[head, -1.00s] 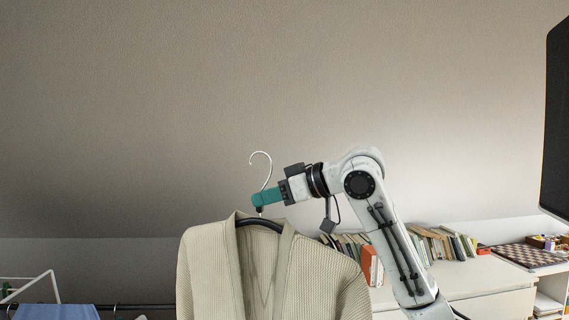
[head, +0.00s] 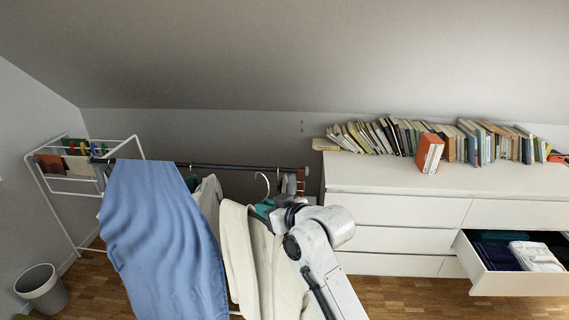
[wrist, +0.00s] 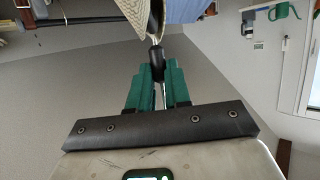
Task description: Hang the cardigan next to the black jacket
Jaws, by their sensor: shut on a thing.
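The beige ribbed cardigan (head: 236,255) hangs on a hanger with a silver hook (head: 265,178), in front of the dark clothes rail (head: 235,167). My gripper (head: 263,209) is shut on the hanger's neck just below the hook. In the wrist view, its teal fingers (wrist: 156,80) close around the black hanger neck (wrist: 156,56), with the cardigan (wrist: 136,10) at the top edge. The hook stands near the rail's right part; I cannot tell whether it touches the rail. My arm hides part of the cardigan. I cannot make out a black jacket.
A blue cloth (head: 160,235) and a pale garment (head: 207,196) hang to the left. A white drying rack (head: 60,190) and bin (head: 42,288) stand at far left. A white dresser (head: 390,210) with books stands right, its drawer (head: 520,284) open.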

